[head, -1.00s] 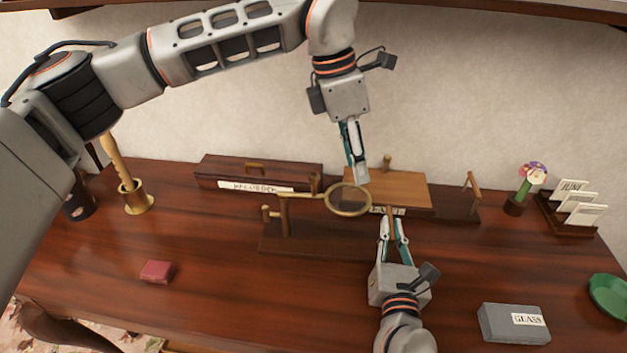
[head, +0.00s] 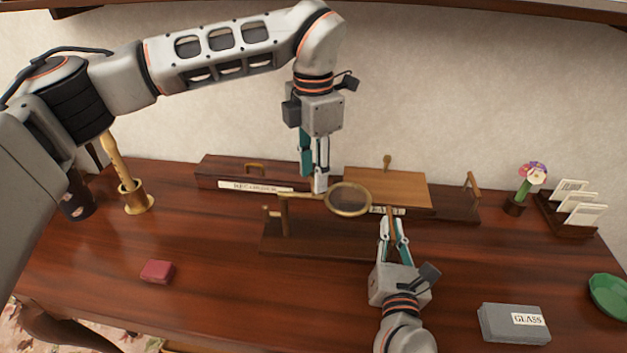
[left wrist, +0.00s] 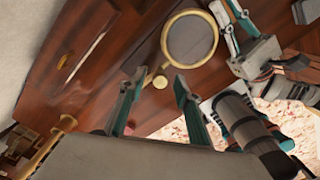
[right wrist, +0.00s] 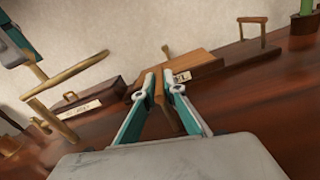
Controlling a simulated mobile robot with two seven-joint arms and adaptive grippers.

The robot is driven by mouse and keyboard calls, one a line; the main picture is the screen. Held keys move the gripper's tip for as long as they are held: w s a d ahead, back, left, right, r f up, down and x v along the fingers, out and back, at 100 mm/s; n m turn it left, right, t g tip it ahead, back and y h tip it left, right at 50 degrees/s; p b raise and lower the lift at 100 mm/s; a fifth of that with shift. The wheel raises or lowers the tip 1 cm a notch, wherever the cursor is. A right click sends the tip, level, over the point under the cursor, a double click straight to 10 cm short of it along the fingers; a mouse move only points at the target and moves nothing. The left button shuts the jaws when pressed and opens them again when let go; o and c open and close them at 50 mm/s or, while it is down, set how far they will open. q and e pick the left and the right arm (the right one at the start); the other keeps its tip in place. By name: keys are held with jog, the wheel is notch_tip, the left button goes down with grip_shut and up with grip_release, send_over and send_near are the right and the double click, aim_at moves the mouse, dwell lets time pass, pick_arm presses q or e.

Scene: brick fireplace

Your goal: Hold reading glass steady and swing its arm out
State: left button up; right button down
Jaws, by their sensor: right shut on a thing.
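The reading glass has a round brass-rimmed lens (head: 348,200) on a brass arm (head: 300,194), above a dark wooden base (head: 320,240) with a post (head: 284,215) at its left. The lens also shows in the left wrist view (left wrist: 190,38). My left gripper (head: 314,186) points down by the arm, left of the lens; its fingers are apart in the left wrist view (left wrist: 157,88), with a brass knob (left wrist: 160,82) seen between them. My right gripper (head: 391,222) is shut on a thin wooden upright (right wrist: 166,112) at the right of the base; its foot is partly hidden.
Behind stand a long dark box (head: 225,175) with a brass handle and a lighter wooden box (head: 385,188). A red block (head: 157,271), a brass cup (head: 137,200), a grey box labelled GLASS (head: 500,325) and a green dish (head: 610,297) lie around. The table's front left is mostly clear.

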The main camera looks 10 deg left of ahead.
pick_arm(q)
jog(key=shift+f, duration=1.35)
jog(key=shift+c, duration=0.5)
grip_shut()
